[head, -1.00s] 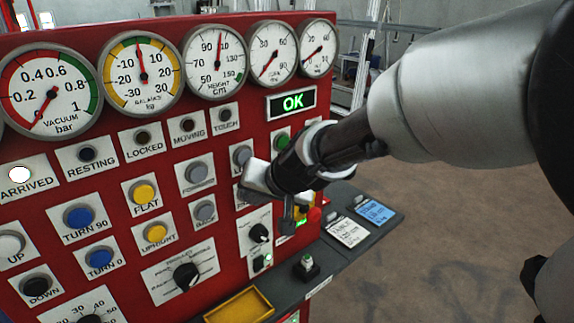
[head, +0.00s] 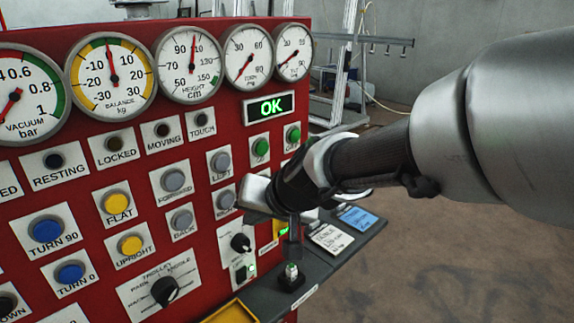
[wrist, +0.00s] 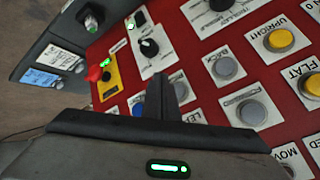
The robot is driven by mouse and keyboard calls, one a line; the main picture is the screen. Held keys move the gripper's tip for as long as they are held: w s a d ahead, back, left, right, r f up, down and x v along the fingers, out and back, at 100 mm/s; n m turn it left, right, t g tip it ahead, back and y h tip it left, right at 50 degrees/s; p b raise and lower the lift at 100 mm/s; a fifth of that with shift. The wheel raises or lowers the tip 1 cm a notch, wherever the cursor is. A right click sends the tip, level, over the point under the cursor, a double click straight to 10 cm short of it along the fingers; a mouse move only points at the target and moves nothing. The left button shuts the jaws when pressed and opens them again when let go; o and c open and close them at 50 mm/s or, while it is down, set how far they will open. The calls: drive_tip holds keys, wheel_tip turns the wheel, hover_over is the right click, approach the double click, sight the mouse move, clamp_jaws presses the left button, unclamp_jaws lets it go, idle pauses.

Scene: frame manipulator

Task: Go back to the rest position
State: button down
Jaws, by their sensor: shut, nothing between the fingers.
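My gripper (head: 291,235) is shut and empty, in front of the right part of a red control panel (head: 120,192). In the wrist view the closed fingers (wrist: 181,92) stand up against the panel, near the LEFT and BACK labels. Whether they touch the panel I cannot tell. My arm reaches in from the right. The RESTING lamp (head: 54,160) is dark. The display (head: 269,107) reads OK in green.
Gauges line the panel's top, with buttons and a rotary selector (head: 164,291) below. A grey shelf (head: 262,300) juts out at the lower right, carrying a small switch (head: 291,275) and labels. A red stop button (wrist: 94,74) is near my gripper. Open brown floor (head: 440,265) lies to the right.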

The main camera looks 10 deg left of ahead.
drive_tip(key=shift+s+d, duration=0.15)
drive_tip(key=shift+s, duration=0.05)
drive_tip(key=s+d+r+h+p, duration=0.2)
drive_tip(key=s+d, duration=0.3)
drive_tip(key=d, duration=0.3)
drive_tip(key=s+d+r+m+h+p, duration=0.1)
drive_tip(key=s+d+r+p, duration=0.3)
drive_tip(key=d, duration=0.5)
drive_tip(key=s+d+r+h+p, duration=0.3)
drive_tip(key=s+d+r, duration=0.2)
drive_tip(key=s+d, duration=0.2)
drive_tip(key=shift+d+g, duration=0.4)
drive_tip(key=shift+d, duration=0.5)
drive_tip(key=shift+a+r, duration=0.1)
